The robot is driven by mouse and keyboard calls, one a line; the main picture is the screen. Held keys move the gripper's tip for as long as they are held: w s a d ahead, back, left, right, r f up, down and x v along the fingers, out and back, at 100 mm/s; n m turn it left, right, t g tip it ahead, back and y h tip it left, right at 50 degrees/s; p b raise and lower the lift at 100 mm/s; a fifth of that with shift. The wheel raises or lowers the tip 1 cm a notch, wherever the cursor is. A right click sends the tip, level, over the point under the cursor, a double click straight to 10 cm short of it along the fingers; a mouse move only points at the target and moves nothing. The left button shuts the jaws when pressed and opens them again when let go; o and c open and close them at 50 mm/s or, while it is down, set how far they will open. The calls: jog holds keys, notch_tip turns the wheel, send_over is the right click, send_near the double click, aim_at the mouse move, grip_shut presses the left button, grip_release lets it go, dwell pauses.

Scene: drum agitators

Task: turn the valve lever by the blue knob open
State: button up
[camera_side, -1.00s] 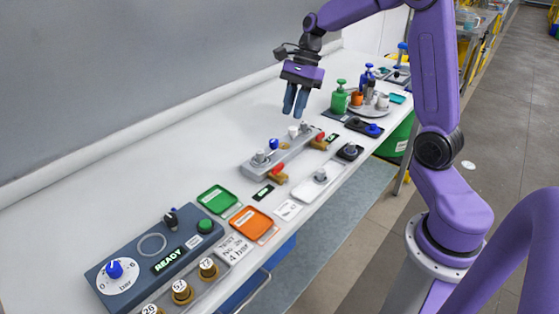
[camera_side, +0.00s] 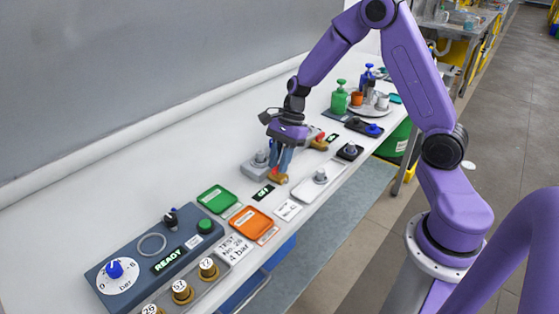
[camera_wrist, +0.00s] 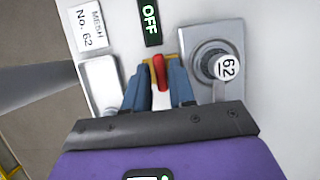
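A valve with a red lever (camera_wrist: 159,72) and a brass-coloured body sits near the OFF display (camera_wrist: 150,22) in the wrist view. My gripper (camera_wrist: 159,84) is down over this valve, one blue finger on each side of the lever. Gaps show between fingers and lever, so it is open around it.
A pale tray (camera_wrist: 103,84) lies close to the left finger. The orange tray (camera_side: 251,222) and READY panel (camera_side: 168,260) are nearer the camera.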

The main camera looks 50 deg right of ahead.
grip_shut()
jog(key=shift+n, duration=0.4)
jog(key=n+g, duration=0.1)
jog(key=n, duration=0.2)
jog(key=shift+w, duration=0.1)
jog(key=n+g, duration=0.1)
jog(key=n, duration=0.2)
jog(key=shift+w+n+g+h, duration=0.1)
jog(key=shift+n+g+h, duration=0.2)
jog(key=shift+h, duration=0.1)
jog(key=n+h, duration=0.1)
jog(key=n, duration=0.1)
jog(key=n+g, duration=0.1)
jog(key=n, duration=0.2)
jog(key=shift+w+a+n+h, duration=0.1)
jog(key=shift+a+n+h, duration=0.05)
jog(key=shift+n+h, duration=0.2)
jog(key=n+h, duration=0.1)
jog(key=n, duration=0.1)
jog(key=n+h, duration=0.1)
jog(key=n, duration=0.1)
jog(key=shift+a+n+g, duration=0.1)
jog(key=shift+n+g, duration=0.25)
jog(key=shift+g, duration=0.05)
jog(key=shift+w, duration=0.1)
